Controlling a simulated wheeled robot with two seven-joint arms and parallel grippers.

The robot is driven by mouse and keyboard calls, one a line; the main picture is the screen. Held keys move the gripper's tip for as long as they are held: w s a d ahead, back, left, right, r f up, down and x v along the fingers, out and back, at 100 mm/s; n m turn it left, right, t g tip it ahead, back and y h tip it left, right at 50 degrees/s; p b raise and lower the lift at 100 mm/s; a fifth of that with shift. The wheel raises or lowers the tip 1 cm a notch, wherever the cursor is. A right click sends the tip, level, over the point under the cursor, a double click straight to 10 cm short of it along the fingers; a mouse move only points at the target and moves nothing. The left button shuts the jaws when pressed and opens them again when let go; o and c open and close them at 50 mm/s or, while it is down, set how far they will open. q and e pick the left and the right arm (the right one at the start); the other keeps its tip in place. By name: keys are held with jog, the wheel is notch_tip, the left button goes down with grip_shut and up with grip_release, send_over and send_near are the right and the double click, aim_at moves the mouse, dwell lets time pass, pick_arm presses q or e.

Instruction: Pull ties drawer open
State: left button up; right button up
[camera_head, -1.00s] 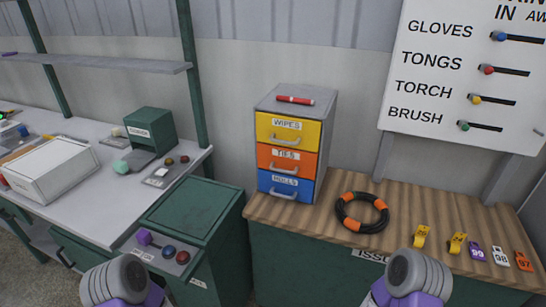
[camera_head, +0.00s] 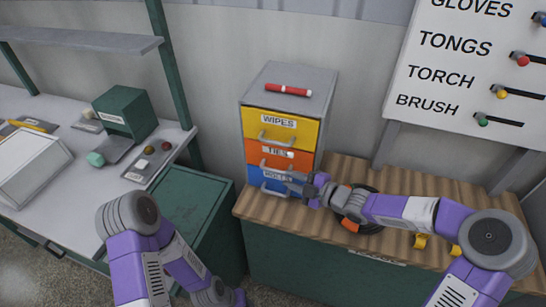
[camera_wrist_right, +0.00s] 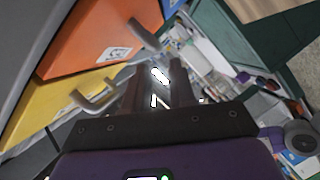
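The ties drawer (camera_head: 262,152) is the orange middle drawer of a small grey cabinet, and looks closed. Its label is partly readable and its pale bar handle (camera_head: 275,167) faces me. In the right wrist view the orange drawer (camera_wrist_right: 90,45) fills the upper left, with its handle (camera_wrist_right: 144,36) beyond the fingers. My right gripper (camera_head: 289,181) is in front of the cabinet's lower right, near the blue drawer and just below the orange one's handle. Its fingers (camera_wrist_right: 158,75) look apart, with nothing seen between them. My left arm shows low at left; its fingers do not show.
The yellow wipes drawer (camera_head: 280,128) is above and the blue drawer (camera_head: 255,178) below. A red marker (camera_head: 287,90) lies on top of the cabinet. A black and orange hose coil (camera_head: 371,222) lies on the wooden bench (camera_head: 335,170), partly behind my right arm.

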aim_at(277, 172)
jog(key=b+x, duration=0.1)
jog(key=x, duration=0.7)
jog(key=shift+w+d, duration=0.1)
jog(key=shift+w, duration=0.15)
pick_arm(q)
jog(key=shift+w+f, duration=0.4)
jog(key=shift+f, duration=0.35)
pick_arm(e)
grip_shut()
